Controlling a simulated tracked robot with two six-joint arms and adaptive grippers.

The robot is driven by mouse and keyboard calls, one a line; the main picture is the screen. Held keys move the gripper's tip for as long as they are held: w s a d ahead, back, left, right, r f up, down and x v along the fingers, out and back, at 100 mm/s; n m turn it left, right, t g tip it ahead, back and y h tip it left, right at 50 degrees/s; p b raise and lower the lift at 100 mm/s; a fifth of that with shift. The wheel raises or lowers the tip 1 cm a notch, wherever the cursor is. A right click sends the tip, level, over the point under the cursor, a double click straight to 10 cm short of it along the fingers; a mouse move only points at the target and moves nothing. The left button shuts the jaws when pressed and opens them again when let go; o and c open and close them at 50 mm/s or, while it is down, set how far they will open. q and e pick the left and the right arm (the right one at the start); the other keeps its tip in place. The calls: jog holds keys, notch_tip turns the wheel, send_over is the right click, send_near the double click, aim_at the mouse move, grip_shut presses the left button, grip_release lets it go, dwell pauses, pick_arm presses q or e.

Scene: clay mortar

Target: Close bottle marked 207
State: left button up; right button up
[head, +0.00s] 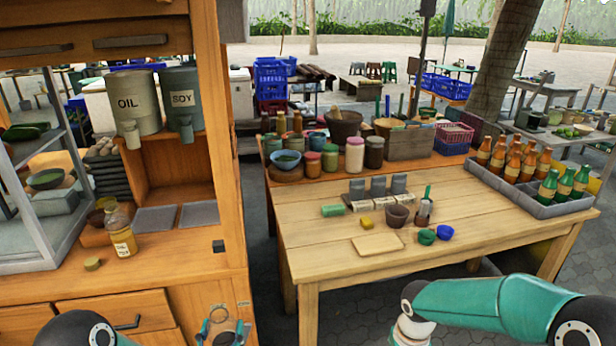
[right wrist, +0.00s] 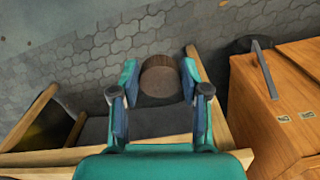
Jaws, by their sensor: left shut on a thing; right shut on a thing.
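A bottle (head: 123,238) of yellow liquid with a pale label stands upright on the left wooden counter; the label is too small to read surely. A small round olive-tan piece (head: 92,264), like a cap, lies on the counter in front and left of it, apart from it. My left gripper (head: 223,318) is low in the head view, right of the counter drawers, shut on a small round dark thing that I cannot identify. My right gripper (right wrist: 159,88) is shut on a brown round cylinder (right wrist: 160,80) above the paving; its fingers are below the head view.
OIL (head: 130,100) and SOY (head: 181,100) dispensers stand on the left shelf.

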dwell(0.4)
pick_arm(q)
jog(key=s+d+f+m+g+h, duration=0.1)
jog(key=s+d+m+g+h, duration=0.1)
jog(key=s+d+m+h, duration=0.2)
jog(key=s+d+m+g+h, duration=0.2)
jog(key=s+d+m+h, duration=0.2)
jog(key=d+h, duration=0.3)
jog(key=s+d, duration=0.1)
jog(key=d, duration=0.3)
jog(key=shift+d+f+h, duration=0.2)
jog(key=shift+f+h, duration=0.1)
jog(key=shift+f, duration=0.05)
